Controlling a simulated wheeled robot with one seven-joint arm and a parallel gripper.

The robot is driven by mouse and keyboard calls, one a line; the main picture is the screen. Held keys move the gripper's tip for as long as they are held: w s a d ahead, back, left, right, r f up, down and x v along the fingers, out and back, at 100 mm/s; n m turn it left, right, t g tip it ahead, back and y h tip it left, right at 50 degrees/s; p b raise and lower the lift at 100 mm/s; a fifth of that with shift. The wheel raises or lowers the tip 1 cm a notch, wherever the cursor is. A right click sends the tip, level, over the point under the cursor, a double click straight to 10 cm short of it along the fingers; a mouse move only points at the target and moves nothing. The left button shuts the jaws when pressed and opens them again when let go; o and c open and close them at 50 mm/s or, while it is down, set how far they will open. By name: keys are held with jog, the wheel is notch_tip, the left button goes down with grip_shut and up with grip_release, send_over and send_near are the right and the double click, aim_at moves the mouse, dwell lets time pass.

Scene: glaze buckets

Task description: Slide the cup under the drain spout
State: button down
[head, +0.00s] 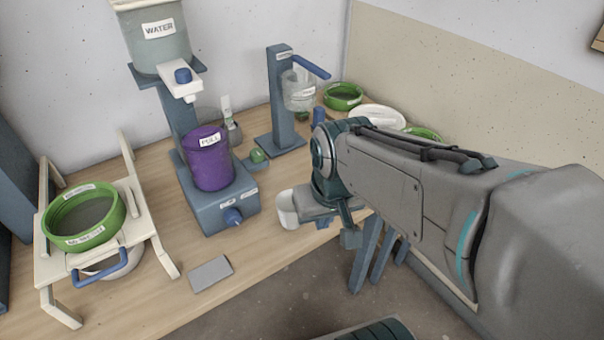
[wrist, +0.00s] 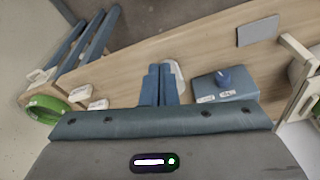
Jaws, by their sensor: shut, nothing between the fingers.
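A white cup (head: 287,210) stands on the table near its front edge, partly hidden by my gripper (head: 321,222). In the wrist view the cup (wrist: 179,76) shows just right of my fingers (wrist: 159,68), which are shut and empty; contact cannot be told. Left of the cup in the head view is a blue base (head: 212,213) bearing a purple bucket (head: 208,160). A blue knob (head: 232,216) is on the base's front; it also shows in the wrist view (wrist: 222,76). Its small labels are unreadable, and I cannot make out a clear spout opening.
A WATER tank (head: 158,45) with a tap stands behind the bucket. A blue stand (head: 280,100) holds a clear vessel. A green sieve (head: 82,218) sits on a white frame at left. A grey plate (head: 210,274) lies in front. Green bowls (head: 343,95) stand at back right.

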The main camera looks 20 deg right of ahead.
jog(key=w+d+f+n+g+p, duration=0.1)
jog(key=w+f+n+g+p, duration=0.15)
jog(key=w+f, duration=0.5)
jog(key=shift+n, duration=0.55)
jog(key=w+f, duration=0.1)
jog(key=f, duration=0.2)
jog(key=w+f, duration=0.2)
jog(key=f, duration=0.1)
jog(key=w+f, duration=0.1)
jog(key=f, duration=0.1)
jog(key=shift+w+a+f, duration=0.2)
jog(key=shift+w+f, duration=0.2)
jog(key=shift+w+a, duration=0.2)
jog(key=shift+w, duration=0.4)
